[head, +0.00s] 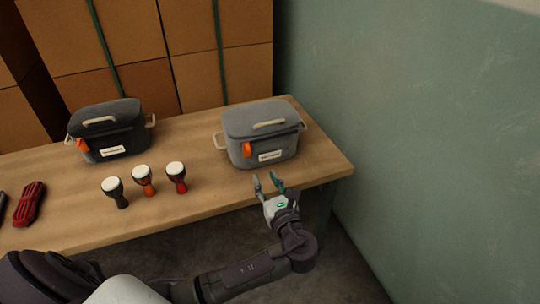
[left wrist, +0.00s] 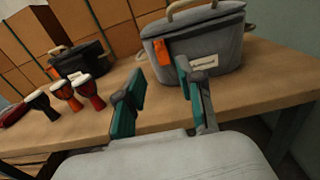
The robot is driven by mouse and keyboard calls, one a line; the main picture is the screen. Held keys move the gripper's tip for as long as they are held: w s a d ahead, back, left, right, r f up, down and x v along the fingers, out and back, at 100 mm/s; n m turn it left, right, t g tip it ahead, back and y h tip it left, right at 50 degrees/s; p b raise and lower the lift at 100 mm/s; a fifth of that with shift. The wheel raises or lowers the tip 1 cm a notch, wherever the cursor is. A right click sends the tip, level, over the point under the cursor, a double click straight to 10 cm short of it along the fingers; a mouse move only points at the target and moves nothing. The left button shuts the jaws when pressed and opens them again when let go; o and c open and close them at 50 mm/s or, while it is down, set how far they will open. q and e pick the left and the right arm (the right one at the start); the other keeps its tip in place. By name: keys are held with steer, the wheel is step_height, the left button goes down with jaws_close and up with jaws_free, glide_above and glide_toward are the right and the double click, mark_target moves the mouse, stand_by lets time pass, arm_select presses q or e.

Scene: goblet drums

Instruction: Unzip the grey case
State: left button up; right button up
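The grey case (head: 262,133) stands closed near the right end of the wooden table. It has a beige top handle, beige side handles and a white label. An orange tab (head: 247,149) hangs at the left of its front, and it also shows in the left wrist view (left wrist: 162,55). My left gripper (head: 268,182) is in front of the case at the table's front edge. Its fingers are apart with nothing between them. In the left wrist view the left gripper (left wrist: 158,85) points toward the case, without visible contact. My right gripper is not in view.
A black case (head: 107,130) with an orange tab stands at the left. Three goblet drums (head: 145,180) stand between the cases, nearer the front. A red object (head: 29,204) lies at the far left. Cardboard boxes (head: 150,50) rise behind; a green wall (head: 420,130) is at right.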

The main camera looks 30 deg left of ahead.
mark_target(249, 151)
arm_select(q)
steer(key=b+x, duration=0.2)
steer(key=x, duration=1)
steer(key=shift+a+f, duration=0.1)
steer(key=shift+a, duration=0.1)
steer(key=shift+w+a, duration=0.35)
steer(key=shift+a, duration=0.05)
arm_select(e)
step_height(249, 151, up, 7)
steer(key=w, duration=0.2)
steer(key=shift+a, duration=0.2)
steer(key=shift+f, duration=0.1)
arm_select(q)
jaws_close()
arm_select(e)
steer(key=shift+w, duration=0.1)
